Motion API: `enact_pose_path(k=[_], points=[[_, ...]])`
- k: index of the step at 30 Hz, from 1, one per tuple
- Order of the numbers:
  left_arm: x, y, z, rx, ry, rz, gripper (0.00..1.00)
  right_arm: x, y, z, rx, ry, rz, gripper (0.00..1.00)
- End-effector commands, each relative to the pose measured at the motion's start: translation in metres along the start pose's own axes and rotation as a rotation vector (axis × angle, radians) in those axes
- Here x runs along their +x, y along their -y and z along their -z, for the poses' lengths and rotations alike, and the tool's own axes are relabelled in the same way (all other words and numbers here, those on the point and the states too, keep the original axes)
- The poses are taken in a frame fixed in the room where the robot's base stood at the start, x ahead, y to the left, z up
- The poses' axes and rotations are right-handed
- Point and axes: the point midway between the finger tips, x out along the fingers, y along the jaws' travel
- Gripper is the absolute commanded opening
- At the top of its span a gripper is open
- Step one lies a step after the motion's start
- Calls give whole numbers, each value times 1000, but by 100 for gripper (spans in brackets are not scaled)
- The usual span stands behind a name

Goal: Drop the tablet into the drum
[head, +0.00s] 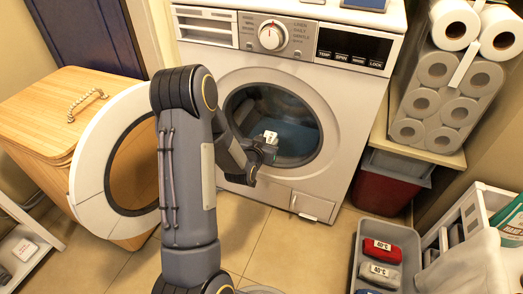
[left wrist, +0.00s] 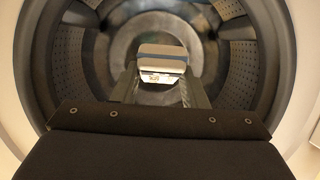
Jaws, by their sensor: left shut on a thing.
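The washer (head: 297,182) stands at the back with its round door (head: 95,165) swung open to the left. My left gripper (head: 269,138) is at the drum's opening, shut on the small white tablet (head: 270,135). In the left wrist view, the gripper (left wrist: 160,82) points into the drum (left wrist: 98,52) and holds the tablet (left wrist: 162,60), pale with a darker band, between its fingers. The metal drum wall and back surround it in that view. My right gripper is not in view.
A wooden hamper (head: 60,105) stands left, behind the open door. Toilet rolls (head: 440,70) are stacked on a shelf at right, above a dark red bin (head: 385,190). A grey tray (head: 365,245) with rolled cloths lies at front right. The floor before the washer is clear.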

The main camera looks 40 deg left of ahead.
Motion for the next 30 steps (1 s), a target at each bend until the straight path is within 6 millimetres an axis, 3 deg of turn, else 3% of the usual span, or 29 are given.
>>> enact_pose_path(k=[18,30], points=[[89,0,29,0,-2,0,14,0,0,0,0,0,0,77],[119,0,39,-1,0,0,14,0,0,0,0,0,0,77]])
